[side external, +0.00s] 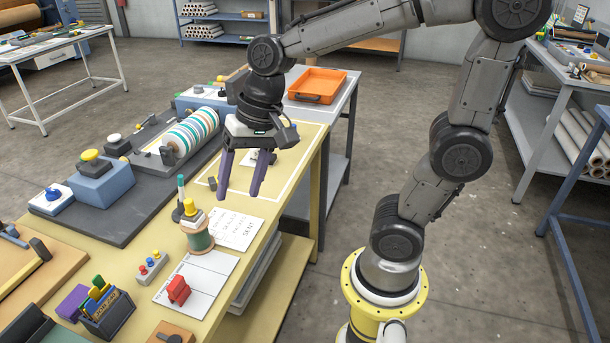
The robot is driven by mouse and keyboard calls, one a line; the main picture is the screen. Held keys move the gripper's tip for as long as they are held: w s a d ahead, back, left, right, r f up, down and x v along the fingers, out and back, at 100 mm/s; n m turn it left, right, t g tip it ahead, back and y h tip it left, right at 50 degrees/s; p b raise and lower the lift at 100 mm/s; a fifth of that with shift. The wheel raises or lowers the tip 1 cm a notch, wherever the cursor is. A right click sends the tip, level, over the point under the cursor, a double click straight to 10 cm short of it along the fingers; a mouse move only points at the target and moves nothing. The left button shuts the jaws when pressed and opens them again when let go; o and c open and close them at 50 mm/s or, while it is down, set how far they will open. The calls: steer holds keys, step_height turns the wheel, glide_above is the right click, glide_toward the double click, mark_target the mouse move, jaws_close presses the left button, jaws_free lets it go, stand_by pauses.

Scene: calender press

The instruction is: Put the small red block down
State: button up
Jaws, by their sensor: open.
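A small red block (178,290) sits on a white sheet (205,270) near the front right edge of the yellow table. My gripper (239,196) hangs above the table, further back than the red block and clear of it. Its two purple fingers point down and stand apart, with nothing held between them. Whether its fingertips touch anything below cannot be made out, but they look raised above the table.
A spool (197,232) with a yellow top and a pen stand between gripper and block. A printed paper (236,229) lies beside it. The striped roller (190,130) and an orange tray (317,84) lie behind.

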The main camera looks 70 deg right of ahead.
steer(key=s+d+n+t+h, duration=0.2)
steer(key=s+d+n, duration=0.2)
steer(key=s+n, duration=0.4)
steer(key=shift+s+d+r+t, duration=0.3)
steer(key=shift+s+r+t, duration=0.1)
steer(key=shift+s, duration=0.85)
